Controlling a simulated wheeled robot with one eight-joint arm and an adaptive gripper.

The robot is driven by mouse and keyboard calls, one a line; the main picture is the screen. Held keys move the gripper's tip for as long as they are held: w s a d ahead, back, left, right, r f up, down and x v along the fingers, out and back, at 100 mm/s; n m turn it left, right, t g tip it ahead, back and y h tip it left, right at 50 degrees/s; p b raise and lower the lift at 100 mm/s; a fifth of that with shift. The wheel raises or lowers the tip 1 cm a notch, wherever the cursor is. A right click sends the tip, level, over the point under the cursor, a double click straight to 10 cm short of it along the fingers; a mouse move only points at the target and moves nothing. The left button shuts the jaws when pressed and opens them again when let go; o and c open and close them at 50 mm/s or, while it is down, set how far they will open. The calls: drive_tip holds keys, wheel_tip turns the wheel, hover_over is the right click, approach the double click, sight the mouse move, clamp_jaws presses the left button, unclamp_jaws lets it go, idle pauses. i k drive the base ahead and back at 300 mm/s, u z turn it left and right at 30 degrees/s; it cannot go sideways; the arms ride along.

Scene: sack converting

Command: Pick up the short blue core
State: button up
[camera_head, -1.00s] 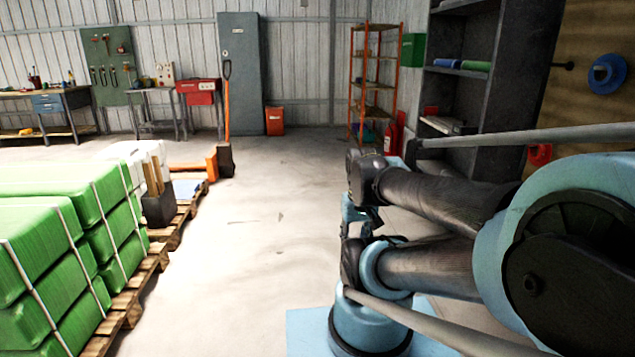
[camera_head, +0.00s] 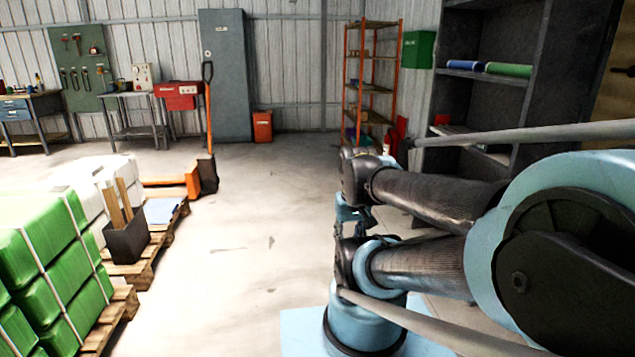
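A short blue core (camera_head: 465,66) lies on its side on an upper shelf of the dark grey shelving unit (camera_head: 540,90) at the right. Its right end is by a longer green core (camera_head: 508,70) on the same shelf. My gripper (camera_head: 352,222) hangs beside my folded arm, low in the middle of the view and well away from the shelf. It is small and partly hidden by my arm links, so its fingers cannot be made out. No core is visible at it.
Pallets with green bales (camera_head: 40,255) and a dark box (camera_head: 127,242) stand at the left. An orange pallet truck (camera_head: 190,182) is behind them. An orange rack (camera_head: 372,90) and a red extinguisher (camera_head: 393,138) stand near the shelving. The middle floor is clear.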

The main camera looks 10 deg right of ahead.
sight(478, 66)
drive_tip(key=z, duration=0.1)
drive_tip(key=i, duration=1.1)
drive_tip(key=z, duration=0.4)
drive_tip(key=i, duration=1.8)
drive_tip(key=z, duration=0.25)
